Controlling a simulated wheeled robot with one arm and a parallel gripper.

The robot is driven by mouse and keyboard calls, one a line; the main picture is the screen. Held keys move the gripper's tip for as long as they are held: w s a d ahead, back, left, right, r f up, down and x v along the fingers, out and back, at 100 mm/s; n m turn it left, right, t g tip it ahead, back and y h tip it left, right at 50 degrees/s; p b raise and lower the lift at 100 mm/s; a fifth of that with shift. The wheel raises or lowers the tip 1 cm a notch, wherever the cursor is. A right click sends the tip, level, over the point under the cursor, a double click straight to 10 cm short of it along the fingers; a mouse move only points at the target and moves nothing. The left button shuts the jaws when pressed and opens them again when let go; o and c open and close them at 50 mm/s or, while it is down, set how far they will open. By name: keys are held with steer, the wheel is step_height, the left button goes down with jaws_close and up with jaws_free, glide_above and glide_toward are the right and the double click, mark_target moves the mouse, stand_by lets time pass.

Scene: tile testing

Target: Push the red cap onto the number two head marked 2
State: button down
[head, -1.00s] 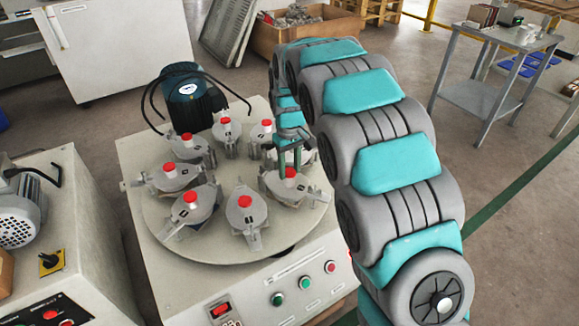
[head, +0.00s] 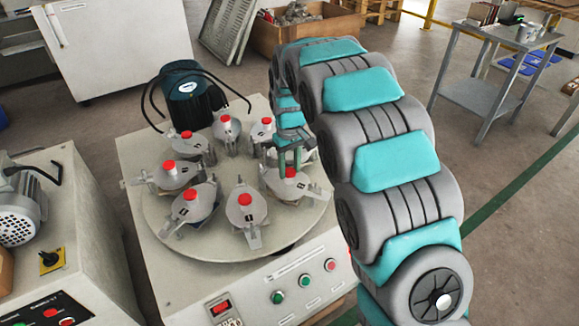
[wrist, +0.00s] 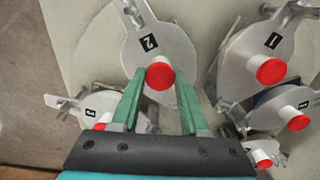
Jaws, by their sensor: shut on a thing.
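The head marked 2 (wrist: 150,45) is a grey metal plate with a black "2" label, at the top middle of the wrist view. Its red cap (wrist: 160,76) sits on a white stem on that plate, between the green fingertips of my gripper (wrist: 159,80). In the head view my gripper (head: 289,163) points down at the right side of the round table, its fingers around the red cap (head: 291,172). The gripper is shut on this cap. The cap's underside is hidden from the wrist camera.
The head marked 1 (wrist: 262,55) with its own red cap (wrist: 271,71) stands close on the right in the wrist view. Several similar capped heads ring the turntable (head: 160,225). A dark motor (head: 190,95) with cables stands behind it. A control panel is at the front.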

jaws_free()
stand_by(0.6)
steer(key=shift+r+p, duration=1.05)
steer(key=shift+r, duration=2.45)
jaws_close()
steer(key=shift+f, duration=0.2)
steer(key=shift+f, duration=0.35)
